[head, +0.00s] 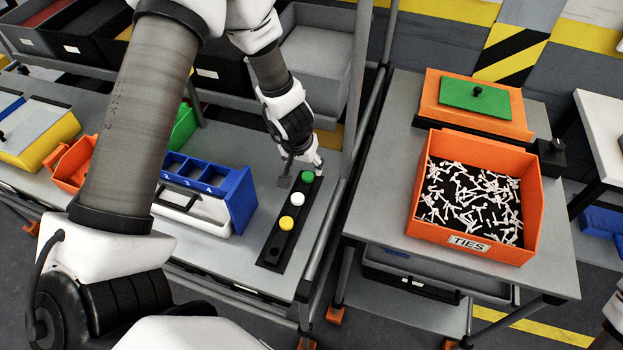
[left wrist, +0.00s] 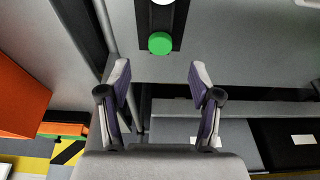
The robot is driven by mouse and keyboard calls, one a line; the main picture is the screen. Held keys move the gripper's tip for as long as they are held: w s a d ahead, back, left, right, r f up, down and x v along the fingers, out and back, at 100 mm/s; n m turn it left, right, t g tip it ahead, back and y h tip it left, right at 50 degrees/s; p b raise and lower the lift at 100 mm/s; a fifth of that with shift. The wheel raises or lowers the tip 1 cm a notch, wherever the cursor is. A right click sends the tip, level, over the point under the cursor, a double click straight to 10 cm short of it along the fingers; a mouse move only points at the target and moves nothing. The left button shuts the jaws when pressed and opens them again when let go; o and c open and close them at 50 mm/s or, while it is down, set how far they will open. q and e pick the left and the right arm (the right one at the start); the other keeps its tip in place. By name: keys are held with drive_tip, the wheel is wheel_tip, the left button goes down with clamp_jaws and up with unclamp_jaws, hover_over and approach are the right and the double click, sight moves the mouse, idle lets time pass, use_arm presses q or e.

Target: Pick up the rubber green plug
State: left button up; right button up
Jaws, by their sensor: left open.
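The green plug (head: 308,177) is round and sits at the far end of a black strip (head: 270,252) on the left table. A white plug (head: 296,199) and a yellow plug (head: 286,223) sit in the same strip, nearer to me. My left gripper (head: 302,172) is at the green plug's far end in the head view. In the left wrist view the green plug (left wrist: 160,43) lies beyond the fingertips, roughly centred between them. My left gripper's fingers (left wrist: 160,72) are apart with nothing between them. My right gripper is not in view; only a bit of arm shows at the right edge.
A blue rack (head: 240,197) stands left of the strip. An orange bin of white ties (head: 415,215) stands on the right table. A table post (head: 357,75) rises near my left gripper. Grey and black bins (head: 322,55) are behind.

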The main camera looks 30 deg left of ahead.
sight(307, 176)
use_arm(q)
drive_tip(key=b+x, duration=0.3)
drive_tip(key=x, duration=0.4)
drive_tip(key=shift+w+f, duration=0.1)
drive_tip(key=shift+f, duration=0.1)
drive_tip(key=shift+w, duration=0.1)
drive_tip(key=shift+r, duration=0.15)
drive_tip(key=c, duration=0.9)
